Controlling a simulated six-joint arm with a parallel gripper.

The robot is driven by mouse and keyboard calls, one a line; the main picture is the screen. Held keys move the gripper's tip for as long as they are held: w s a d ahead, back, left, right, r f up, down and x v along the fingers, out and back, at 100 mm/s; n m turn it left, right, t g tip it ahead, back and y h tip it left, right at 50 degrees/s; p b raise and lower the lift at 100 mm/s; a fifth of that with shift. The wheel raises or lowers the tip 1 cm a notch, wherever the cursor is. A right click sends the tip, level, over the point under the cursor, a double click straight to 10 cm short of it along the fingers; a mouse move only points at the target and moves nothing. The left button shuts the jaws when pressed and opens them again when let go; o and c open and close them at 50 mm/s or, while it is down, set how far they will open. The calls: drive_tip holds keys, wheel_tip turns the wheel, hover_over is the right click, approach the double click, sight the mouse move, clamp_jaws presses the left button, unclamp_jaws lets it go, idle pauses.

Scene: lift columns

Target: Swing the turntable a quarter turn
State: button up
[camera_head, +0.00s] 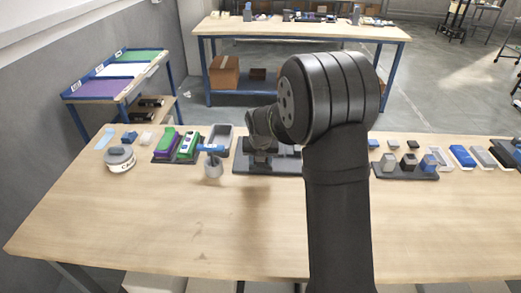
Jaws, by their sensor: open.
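My gripper (261,158) is a dark shape low over a dark grey plate (256,169) near the middle of the table's back edge. My own arm covers part of it, and its fingers are hard to make out. I cannot tell whether it touches anything. No turntable is clearly recognisable. A grey round post with a blue crossbar (213,165) stands just left of the plate, apart from my gripper. A round white piece with a grey top and dark lettering (120,158) sits farther left. What lies behind my arm is hidden.
Green and purple blocks (172,145) and a grey tray (220,139) stand left of my gripper. A dark rack with several small blocks (407,172) stands on the right. The front of the wooden table (150,225) is clear. Another bench (300,30) stands behind.

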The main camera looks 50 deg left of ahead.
drive_tip(key=shift+r, duration=3.45)
drive_tip(key=shift+o, duration=1)
drive_tip(key=o, duration=0.4)
drive_tip(key=shift+w+d+r, duration=0.1)
drive_tip(key=shift+w+r, duration=0.15)
drive_tip(key=shift+w, duration=0.05)
drive_tip(key=shift+c, duration=0.2)
drive_tip(key=o, duration=0.7)
drive_tip(key=w+d+r+m, duration=0.1)
drive_tip(key=w+m, duration=0.1)
drive_tip(key=w+d+r+m, duration=0.1)
drive_tip(key=w+r+m, duration=0.1)
drive_tip(key=w+d+r+m, duration=0.2)
drive_tip(key=m, duration=0.1)
drive_tip(key=shift+r, duration=0.1)
drive_tip(key=w+d+r+m+g+y, duration=0.1)
drive_tip(key=w+d+r+m+y, duration=0.1)
drive_tip(key=w+d+r+m, duration=0.75)
drive_tip(key=shift+m, duration=0.65)
drive_tip(key=a+f, duration=0.1)
drive_tip(key=f, duration=0.2)
drive_tip(key=s+a+f, duration=0.1)
drive_tip(key=a+f, duration=0.1)
drive_tip(key=f, duration=0.1)
drive_tip(key=a+f, duration=0.2)
drive_tip(key=f, duration=0.1)
drive_tip(key=shift+s+a+f, duration=0.1)
drive_tip(key=shift+s+f, duration=0.05)
drive_tip(key=shift+s, duration=0.2)
